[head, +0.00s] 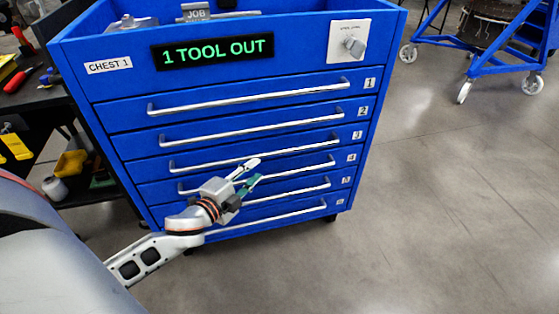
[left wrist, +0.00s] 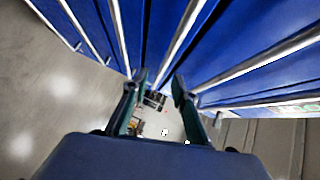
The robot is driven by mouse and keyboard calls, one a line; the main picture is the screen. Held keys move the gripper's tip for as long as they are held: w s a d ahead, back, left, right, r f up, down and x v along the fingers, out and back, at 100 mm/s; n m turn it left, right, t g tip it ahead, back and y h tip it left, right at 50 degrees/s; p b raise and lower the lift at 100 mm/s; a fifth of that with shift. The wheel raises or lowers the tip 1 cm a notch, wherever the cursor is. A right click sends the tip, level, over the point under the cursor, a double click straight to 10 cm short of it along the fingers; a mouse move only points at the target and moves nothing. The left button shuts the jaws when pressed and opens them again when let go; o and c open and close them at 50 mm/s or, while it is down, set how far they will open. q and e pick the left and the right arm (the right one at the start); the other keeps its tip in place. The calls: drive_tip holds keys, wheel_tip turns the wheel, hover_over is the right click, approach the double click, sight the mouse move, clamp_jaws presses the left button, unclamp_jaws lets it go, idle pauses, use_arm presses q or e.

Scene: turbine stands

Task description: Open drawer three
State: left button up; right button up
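The blue tool chest (head: 125,85) has a column of numbered drawers, all flush and shut. Drawer three has a silver bar handle (head: 225,157) and a small "3" label (head: 357,135) at its right. My left gripper (head: 255,172) is in front of the chest, its fingertips overlapping the drawer three and four area in the head view. In the left wrist view its two fingers (left wrist: 159,79) are apart with nothing held. A silver bar handle (left wrist: 176,52) runs just beyond the gap between them. I cannot tell which drawer it belongs to, or whether the fingers touch it. My right gripper is not in view.
A display (head: 213,50) on the chest reads "1 TOOL OUT", beside a white plate with a knob (head: 353,46). A dark bench (head: 45,98) with tools stands at the left. A blue wheeled stand (head: 480,38) is at the back right. The grey floor (head: 440,200) at the right is clear.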

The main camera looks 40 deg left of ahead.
sight(266, 155)
use_arm(q)
drive_tip(key=shift+w+a+r+m+b, duration=0.1)
drive_tip(key=shift+w+a+m+b, duration=0.3)
drive_tip(key=shift+w+a, duration=0.45)
drive_tip(key=w, duration=0.4)
drive_tip(key=w+f+b, duration=0.1)
drive_tip(key=w, duration=0.1)
drive_tip(key=shift+w, duration=0.1)
drive_tip(key=shift+w+a, duration=0.1)
drive_tip(key=shift+w, duration=0.4)
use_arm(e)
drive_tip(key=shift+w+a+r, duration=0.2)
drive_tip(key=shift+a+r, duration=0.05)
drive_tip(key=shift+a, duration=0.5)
use_arm(q)
clamp_jaws()
